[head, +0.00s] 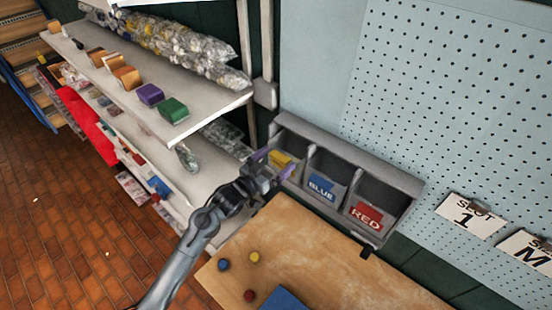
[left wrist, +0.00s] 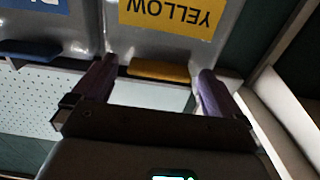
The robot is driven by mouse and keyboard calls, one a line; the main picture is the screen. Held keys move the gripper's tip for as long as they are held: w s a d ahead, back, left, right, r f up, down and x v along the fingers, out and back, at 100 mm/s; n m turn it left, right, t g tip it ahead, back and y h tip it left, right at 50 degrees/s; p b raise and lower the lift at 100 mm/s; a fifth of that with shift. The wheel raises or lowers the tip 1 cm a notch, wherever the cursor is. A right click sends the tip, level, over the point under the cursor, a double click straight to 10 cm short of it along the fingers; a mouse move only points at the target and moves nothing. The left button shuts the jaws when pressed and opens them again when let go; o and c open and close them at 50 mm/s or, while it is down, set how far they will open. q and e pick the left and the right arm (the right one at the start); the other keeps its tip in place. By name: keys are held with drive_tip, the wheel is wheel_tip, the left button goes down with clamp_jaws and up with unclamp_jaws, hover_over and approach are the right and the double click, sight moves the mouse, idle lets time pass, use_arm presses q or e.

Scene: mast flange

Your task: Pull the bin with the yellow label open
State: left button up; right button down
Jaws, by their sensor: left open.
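The grey bin with the yellow label (head: 281,157) is the leftmost of three bins in the head view, partly hidden by my gripper. In the left wrist view its yellow label (left wrist: 172,14) reads YELLOW upside down, with a yellow handle strip (left wrist: 160,71) below it. My left gripper (head: 272,165) is at the front of this bin. In the left wrist view its purple fingers (left wrist: 158,76) are apart, one on each side of the yellow strip. I cannot tell whether they touch it. My right gripper is in neither view.
The blue-labelled bin (head: 321,187) and red-labelled bin (head: 368,215) sit to the right. A wooden table (head: 330,262) below holds small coloured knobs and a blue item (head: 284,300). A loaded white shelf (head: 195,112) stands close on the left. A pegboard (head: 450,100) is at right.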

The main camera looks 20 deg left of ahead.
use_arm(q)
drive_tip(key=shift+w+d, duration=0.15)
drive_tip(key=shift+w, duration=0.15)
drive_tip(key=shift+c, duration=0.2)
